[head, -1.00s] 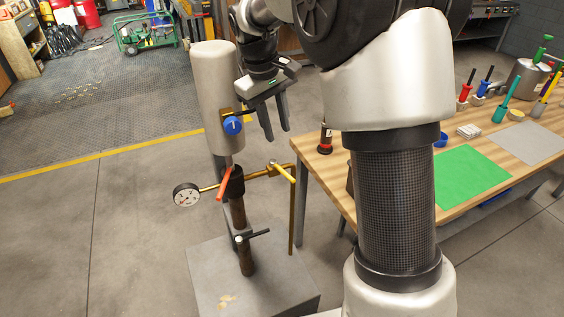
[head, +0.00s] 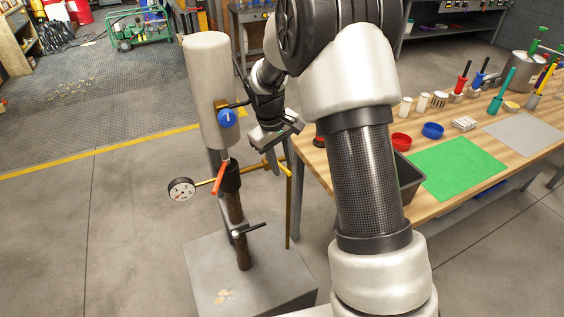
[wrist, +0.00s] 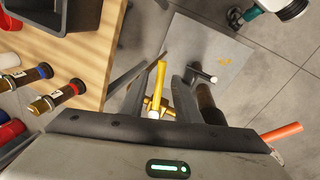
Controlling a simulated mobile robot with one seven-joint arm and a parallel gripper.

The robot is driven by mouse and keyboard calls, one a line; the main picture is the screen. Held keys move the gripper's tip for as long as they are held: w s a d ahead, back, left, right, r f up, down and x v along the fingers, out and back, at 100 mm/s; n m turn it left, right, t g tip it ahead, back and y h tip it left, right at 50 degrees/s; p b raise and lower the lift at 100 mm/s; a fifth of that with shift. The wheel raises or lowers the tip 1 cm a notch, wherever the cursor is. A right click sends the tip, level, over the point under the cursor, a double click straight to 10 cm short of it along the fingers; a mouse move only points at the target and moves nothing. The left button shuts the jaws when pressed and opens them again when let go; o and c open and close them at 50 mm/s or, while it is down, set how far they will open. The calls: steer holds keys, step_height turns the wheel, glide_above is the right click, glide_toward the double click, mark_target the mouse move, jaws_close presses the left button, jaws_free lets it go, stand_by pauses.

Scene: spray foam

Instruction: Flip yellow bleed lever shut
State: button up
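The yellow bleed lever (head: 289,172) sits on the brass side pipe, at the top of a thin vertical brass tube (head: 288,220). In the wrist view the yellow lever (wrist: 158,78) lies between my fingers, with a visible gap on each side. My gripper (head: 272,166) is open, pointing down at the brass fitting; it also shows in the wrist view (wrist: 160,84). I cannot tell whether a finger touches the lever.
A grey cylinder (head: 207,75) with a blue knob (head: 228,118) stands left of my gripper. A red lever (head: 220,178), a gauge (head: 181,190) and a black-handled valve (head: 250,229) are close by. The wooden workbench (head: 315,160) is to the right.

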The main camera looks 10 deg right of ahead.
jaws_close()
steer(key=shift+s+a+m+g, duration=0.15)
steer(key=shift+a+m, duration=0.3)
steer(key=shift+m, duration=0.25)
steer(key=shift+s+a+m+g, duration=0.15)
steer(key=shift+a+m, duration=0.25)
steer(key=shift+m, duration=0.3)
steer(key=shift+w, duration=0.1)
jaws_free()
step_height(320, 180, up, 10)
